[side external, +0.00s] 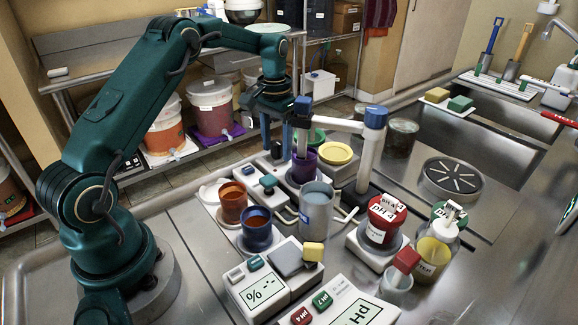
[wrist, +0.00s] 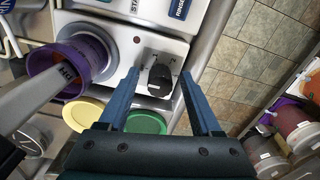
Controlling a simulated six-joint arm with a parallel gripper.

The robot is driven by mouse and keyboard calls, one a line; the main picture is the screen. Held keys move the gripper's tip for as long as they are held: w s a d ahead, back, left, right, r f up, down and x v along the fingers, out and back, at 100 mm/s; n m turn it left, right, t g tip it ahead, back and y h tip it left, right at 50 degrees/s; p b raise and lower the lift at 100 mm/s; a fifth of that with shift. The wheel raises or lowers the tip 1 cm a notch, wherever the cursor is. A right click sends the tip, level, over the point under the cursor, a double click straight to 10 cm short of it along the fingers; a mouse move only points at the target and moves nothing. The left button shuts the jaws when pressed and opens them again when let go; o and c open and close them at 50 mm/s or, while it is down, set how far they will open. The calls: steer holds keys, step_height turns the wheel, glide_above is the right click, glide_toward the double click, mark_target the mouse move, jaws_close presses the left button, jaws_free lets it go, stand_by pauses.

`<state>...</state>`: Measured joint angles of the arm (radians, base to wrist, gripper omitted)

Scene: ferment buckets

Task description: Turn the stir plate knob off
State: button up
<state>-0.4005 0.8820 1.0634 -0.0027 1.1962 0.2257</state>
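In the wrist view, the stir plate (wrist: 112,32) is a pale box with a small red light (wrist: 137,40) on its front panel. Its black knob (wrist: 159,80) lies between the two blue fingers of my gripper (wrist: 160,76). The fingers are open, with a gap on each side of the knob. Small marks surround the knob, but I cannot read its setting. In the side view, my gripper (side external: 274,148) points down behind the purple beaker (side external: 304,166), which stands on the stir plate. I cannot make out the knob there.
A probe arm (side external: 335,122) on a post reaches over the purple beaker, close to my gripper. Yellow (side external: 335,153) and green (wrist: 146,123) lids lie near the plate. Blue (side external: 257,229) and orange (side external: 233,203) cups and a grey beaker (side external: 316,208) crowd the front.

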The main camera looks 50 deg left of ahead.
mark_target(277, 142)
steer(key=shift+r, duration=2.6)
steer(key=w+d+r+m+t+y, duration=0.1)
steer(key=d+r+m+t, duration=0.15)
steer(key=r, duration=0.45)
steer(key=d+r+m+t+y, duration=0.2)
steer(key=r+m, duration=0.1)
steer(key=r, duration=0.4)
steer(key=s+d+f+n+h, duration=0.1)
steer(key=s+d+f, duration=0.1)
steer(key=s, duration=0.5)
steer(key=s+d+f+n+h, duration=0.1)
steer(key=s+d+f, duration=0.2)
steer(key=s+d, duration=0.2)
steer(key=s+d+f+n+t+h, duration=0.1)
steer(key=s+d+f, duration=0.1)
steer(key=s, duration=0.7)
steer(key=shift+s+d+f, duration=0.15)
steer(key=shift+s+d, duration=0.15)
steer(key=shift+d, duration=0.5)
